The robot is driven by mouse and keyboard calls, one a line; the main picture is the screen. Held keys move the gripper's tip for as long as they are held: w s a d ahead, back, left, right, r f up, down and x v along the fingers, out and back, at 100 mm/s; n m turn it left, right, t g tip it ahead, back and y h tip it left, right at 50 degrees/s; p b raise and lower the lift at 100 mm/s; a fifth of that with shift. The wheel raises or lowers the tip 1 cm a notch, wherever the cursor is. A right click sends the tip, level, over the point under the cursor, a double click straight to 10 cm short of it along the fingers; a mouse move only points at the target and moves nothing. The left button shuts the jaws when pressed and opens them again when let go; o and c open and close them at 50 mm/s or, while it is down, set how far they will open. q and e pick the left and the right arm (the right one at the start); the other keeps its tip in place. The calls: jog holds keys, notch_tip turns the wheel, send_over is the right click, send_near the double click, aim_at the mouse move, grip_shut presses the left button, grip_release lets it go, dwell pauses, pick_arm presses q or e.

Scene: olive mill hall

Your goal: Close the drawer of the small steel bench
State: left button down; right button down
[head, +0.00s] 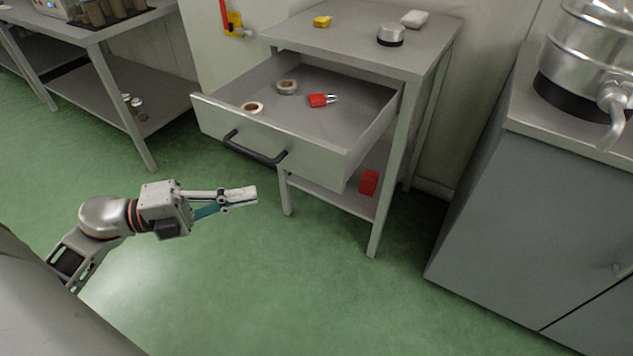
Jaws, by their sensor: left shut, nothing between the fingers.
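The small steel bench (445,32) stands at the upper middle of the head view. Its drawer (316,146) is pulled well out toward me, with a dark bar handle (254,150) on its front. Inside the drawer lie two rolls of tape (287,87) and a red padlock (318,100). My left gripper (248,197) is shut and empty. In the picture it is just below the handle, apart from the drawer front, pointing right. My right gripper is not in view.
On the bench top are a yellow item (322,21), a round metal tin (390,36) and a white item (414,19). A red box (369,182) is on the lower shelf. A grey cabinet (530,200) stands at right, a steel table (110,30) at left. Green floor (300,290) is clear.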

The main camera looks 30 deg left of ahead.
pick_arm(q)
send_near(328, 171)
jog(key=s+d+x, duration=0.1)
jog(key=x, duration=0.4)
jog(key=shift+w+a+b, duration=0.2)
jog(key=shift+w+b, duration=0.25)
jog(key=shift+w, duration=0.3)
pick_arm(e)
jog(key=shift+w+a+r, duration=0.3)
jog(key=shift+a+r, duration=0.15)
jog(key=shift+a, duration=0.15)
